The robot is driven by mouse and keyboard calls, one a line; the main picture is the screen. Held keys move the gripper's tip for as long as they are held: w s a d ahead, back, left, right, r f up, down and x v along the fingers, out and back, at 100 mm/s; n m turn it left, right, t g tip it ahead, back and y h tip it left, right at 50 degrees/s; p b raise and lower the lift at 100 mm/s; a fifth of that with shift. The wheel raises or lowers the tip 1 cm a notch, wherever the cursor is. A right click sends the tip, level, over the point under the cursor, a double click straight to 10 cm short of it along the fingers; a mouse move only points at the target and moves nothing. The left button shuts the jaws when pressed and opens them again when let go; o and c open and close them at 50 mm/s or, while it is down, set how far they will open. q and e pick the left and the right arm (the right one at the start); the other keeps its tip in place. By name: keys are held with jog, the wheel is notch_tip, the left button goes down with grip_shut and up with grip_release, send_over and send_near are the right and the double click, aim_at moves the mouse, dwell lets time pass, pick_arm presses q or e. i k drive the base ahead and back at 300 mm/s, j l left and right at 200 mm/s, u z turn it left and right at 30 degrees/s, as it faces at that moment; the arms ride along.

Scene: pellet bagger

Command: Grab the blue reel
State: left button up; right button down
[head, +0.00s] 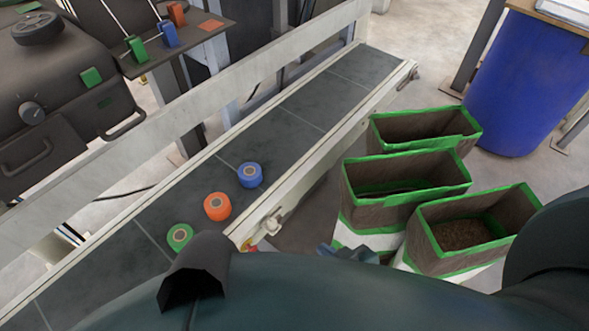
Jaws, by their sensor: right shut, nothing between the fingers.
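The blue reel (250,175) lies flat on the dark conveyor belt, near its right-hand rail. An orange reel (217,206) and a green reel (180,237) lie in a row with it, toward the lower left. My right gripper (346,253) shows only in part at the lower middle, beyond the edge of my body. It is shut and empty, beside the open bags and well apart from the blue reel. My left gripper is not in view.
The conveyor belt (320,101) has pale side rails. Several open brown bags with green rims, one bag (428,212) among them, stand to its right. A blue barrel (520,85) stands at upper right. Dark machinery (60,80) stands at left. The upper belt is clear.

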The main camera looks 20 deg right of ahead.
aim_at(249, 174)
jog(key=i+l+z, duration=0.2)
jog(key=i, duration=0.25)
jog(key=i+l+z, duration=0.25)
jog(key=i+l, duration=0.1)
jog(key=i, duration=0.1)
